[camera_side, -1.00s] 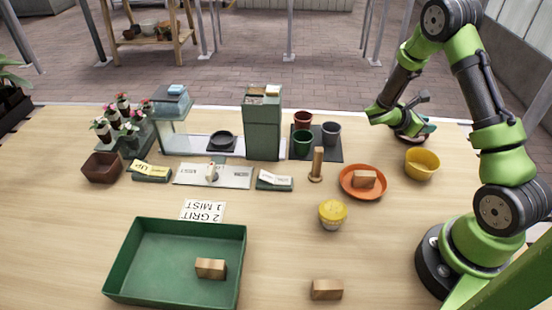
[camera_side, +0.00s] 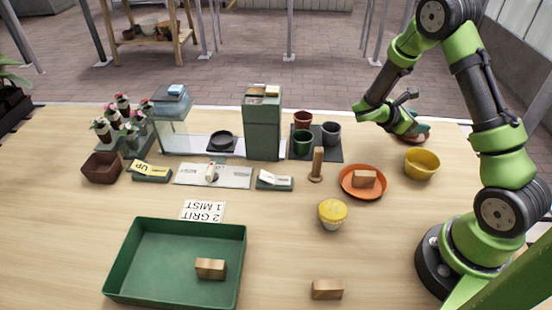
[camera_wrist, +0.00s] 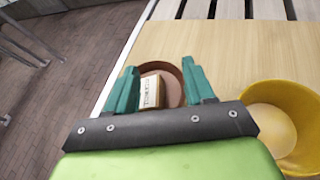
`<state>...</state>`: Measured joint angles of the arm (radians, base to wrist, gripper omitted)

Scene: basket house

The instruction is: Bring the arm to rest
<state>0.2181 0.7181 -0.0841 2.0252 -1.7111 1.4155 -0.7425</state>
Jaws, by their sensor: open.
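My gripper (camera_side: 414,128) hangs at the back right of the table in the side view, above and close to a reddish-brown round dish (camera_side: 424,136). In the wrist view its two teal fingers (camera_wrist: 159,68) are spread apart. Between and beyond them shows the brown dish (camera_wrist: 174,94) with a small pale printed block (camera_wrist: 150,92) in it. I see no contact between the fingers and the block, though the exact gap cannot be told. My arm is bent, with its elbow high at the right.
A yellow bowl (camera_side: 421,164) stands close to the gripper, at right in the wrist view (camera_wrist: 290,112). An orange dish (camera_side: 350,190), a yellow-lidded tub (camera_side: 332,214) and a wooden peg (camera_side: 317,165) stand nearer the middle. A green tray (camera_side: 126,250) is front left.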

